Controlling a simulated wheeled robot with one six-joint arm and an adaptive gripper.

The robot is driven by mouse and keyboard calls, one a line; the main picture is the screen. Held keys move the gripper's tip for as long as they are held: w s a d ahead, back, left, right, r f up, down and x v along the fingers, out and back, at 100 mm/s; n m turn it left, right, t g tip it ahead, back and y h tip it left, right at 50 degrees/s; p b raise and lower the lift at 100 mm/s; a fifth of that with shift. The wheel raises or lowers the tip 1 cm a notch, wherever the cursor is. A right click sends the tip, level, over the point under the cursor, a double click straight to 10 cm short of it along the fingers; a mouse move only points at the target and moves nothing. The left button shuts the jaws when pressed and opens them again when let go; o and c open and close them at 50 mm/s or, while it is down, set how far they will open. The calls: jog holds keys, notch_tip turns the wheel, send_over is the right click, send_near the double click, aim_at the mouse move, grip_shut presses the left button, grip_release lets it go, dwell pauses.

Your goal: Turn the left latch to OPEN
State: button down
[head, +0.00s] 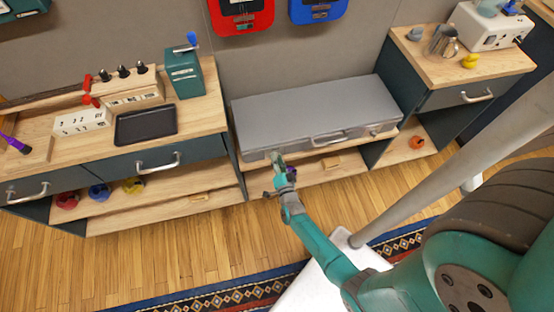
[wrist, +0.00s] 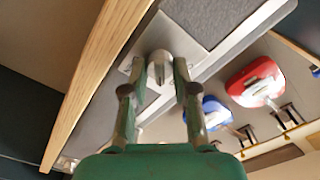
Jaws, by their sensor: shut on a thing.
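A grey case (head: 315,112) lies closed on the low shelf unit against the wall. My gripper (head: 280,165) is at the left end of the case's front face and mostly covers the left latch in the head view. In the wrist view the left latch (wrist: 159,62) is a pale metal knob on a plate, and my gripper (wrist: 160,80) has its two fingers on either side of it, shut on it. I cannot read any OPEN mark, so which way the latch is turned is unclear. The right latch (head: 376,131) is small at the other end of the front.
A handle (head: 328,139) sits mid-front on the case. A wooden counter (head: 203,118) with a black tray (head: 146,124) stands left, and a cabinet (head: 425,65) stands right. A wooden edge (wrist: 100,80) runs close to my left finger in the wrist view.

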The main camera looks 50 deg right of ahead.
jog(key=shift+f+m, duration=0.15)
jog(key=shift+m, duration=3.85)
jog(key=c, duration=0.9)
grip_release()
jog(key=shift+d, duration=0.1)
jog(key=shift+c, duration=0.2)
jog(key=v, duration=1.2)
